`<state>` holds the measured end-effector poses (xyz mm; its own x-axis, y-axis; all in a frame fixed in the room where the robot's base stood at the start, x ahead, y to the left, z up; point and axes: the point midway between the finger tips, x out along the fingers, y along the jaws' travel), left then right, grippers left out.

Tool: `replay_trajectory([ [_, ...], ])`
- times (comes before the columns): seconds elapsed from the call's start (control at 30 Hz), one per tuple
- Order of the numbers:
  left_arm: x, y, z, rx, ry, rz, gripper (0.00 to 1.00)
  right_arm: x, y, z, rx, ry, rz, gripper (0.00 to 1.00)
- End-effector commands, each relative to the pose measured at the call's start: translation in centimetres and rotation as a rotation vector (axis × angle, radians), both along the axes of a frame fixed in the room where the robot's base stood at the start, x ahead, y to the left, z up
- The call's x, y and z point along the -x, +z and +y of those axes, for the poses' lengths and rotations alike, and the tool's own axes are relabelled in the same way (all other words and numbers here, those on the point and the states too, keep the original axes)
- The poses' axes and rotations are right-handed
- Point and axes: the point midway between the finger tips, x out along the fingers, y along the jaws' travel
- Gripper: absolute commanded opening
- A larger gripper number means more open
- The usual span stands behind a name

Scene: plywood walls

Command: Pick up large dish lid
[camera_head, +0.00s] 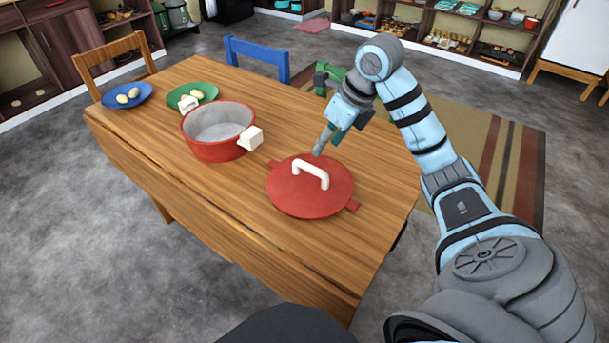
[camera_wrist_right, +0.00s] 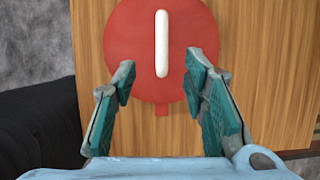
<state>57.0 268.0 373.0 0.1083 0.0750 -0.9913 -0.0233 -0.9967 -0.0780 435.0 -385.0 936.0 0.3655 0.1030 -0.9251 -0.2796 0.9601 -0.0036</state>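The large dish lid (camera_head: 288,191) is red and round with a white arched handle (camera_head: 311,174). It lies flat on the wooden table, near its right end. My right gripper (camera_head: 322,140) is just behind the lid and above the table in the head view. In the right wrist view the gripper (camera_wrist_right: 159,84) is open and empty. The lid (camera_wrist_right: 192,30) is ahead of the fingers there, with the handle (camera_wrist_right: 161,45) lined up lengthwise between them, apart from both fingertips. My left gripper is out of view.
A red pot (camera_head: 213,152) with white handles stands left of the lid. A green plate (camera_head: 207,90) and a blue plate (camera_head: 119,103) hold pale egg-like items. A blue chair (camera_head: 257,51) and a wooden chair (camera_head: 112,48) stand at the table. The table front is clear.

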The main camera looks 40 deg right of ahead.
Motion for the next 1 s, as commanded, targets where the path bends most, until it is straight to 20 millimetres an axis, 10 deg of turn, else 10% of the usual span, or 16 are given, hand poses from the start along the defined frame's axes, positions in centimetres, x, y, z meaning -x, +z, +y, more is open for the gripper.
replay_trajectory([
  [0.6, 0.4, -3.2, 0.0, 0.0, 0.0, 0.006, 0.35, -4.4, -11.6, 0.7, -0.006, 0.006, 0.001, 0.4],
  [0.83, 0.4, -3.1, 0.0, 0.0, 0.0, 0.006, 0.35, -4.6, -11.8, 0.8, -0.005, 0.006, -0.001, 0.4],
  [1.0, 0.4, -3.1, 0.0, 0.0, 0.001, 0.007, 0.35, -4.6, -11.7, 0.8, -0.005, 0.006, -0.001, 0.14],
])
